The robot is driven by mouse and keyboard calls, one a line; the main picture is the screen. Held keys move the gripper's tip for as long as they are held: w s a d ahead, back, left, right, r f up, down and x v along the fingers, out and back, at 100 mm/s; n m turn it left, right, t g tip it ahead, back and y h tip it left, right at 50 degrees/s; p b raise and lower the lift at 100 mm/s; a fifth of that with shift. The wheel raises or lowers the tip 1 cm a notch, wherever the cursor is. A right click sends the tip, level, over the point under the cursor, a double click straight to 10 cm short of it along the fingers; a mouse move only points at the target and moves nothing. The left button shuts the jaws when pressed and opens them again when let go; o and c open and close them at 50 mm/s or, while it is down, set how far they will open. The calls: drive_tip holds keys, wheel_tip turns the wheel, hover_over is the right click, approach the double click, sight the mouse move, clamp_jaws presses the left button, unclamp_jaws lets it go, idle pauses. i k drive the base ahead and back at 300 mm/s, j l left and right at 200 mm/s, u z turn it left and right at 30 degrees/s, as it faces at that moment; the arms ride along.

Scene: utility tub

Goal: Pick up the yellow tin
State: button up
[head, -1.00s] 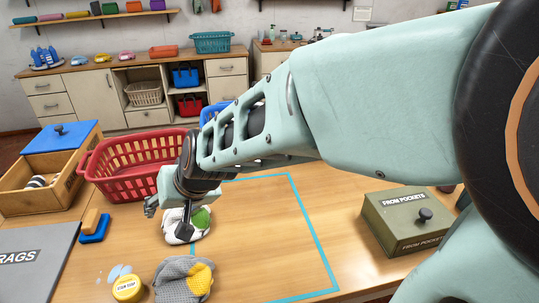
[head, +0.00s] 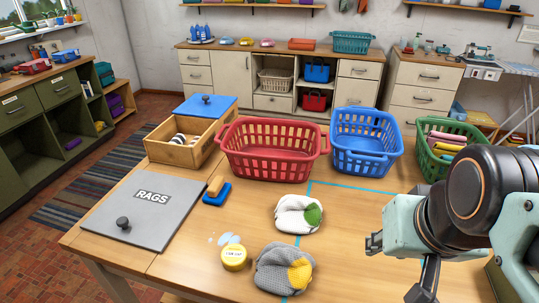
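The yellow tin (head: 234,257) is a small round tin with a dark-lettered label. It sits near the front of the wooden table in the head view, beside a pale blue spill (head: 226,240) and left of a grey and yellow cloth bundle (head: 285,269). My gripper (head: 402,270) is at the right of the view, well to the right of the tin and apart from it.
A white and green bundle (head: 299,214) lies behind the grey one. Red (head: 269,149), blue (head: 366,144) and green (head: 447,150) baskets stand at the back. A grey RAGS lid (head: 144,210), blue brush (head: 216,194) and wooden box (head: 180,141) are at left.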

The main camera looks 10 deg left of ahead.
sight(234, 257)
drive_tip(key=j+u, duration=0.1)
drive_tip(key=j, duration=0.65)
drive_tip(key=i+j+u, duration=0.1)
drive_tip(key=j, duration=0.7)
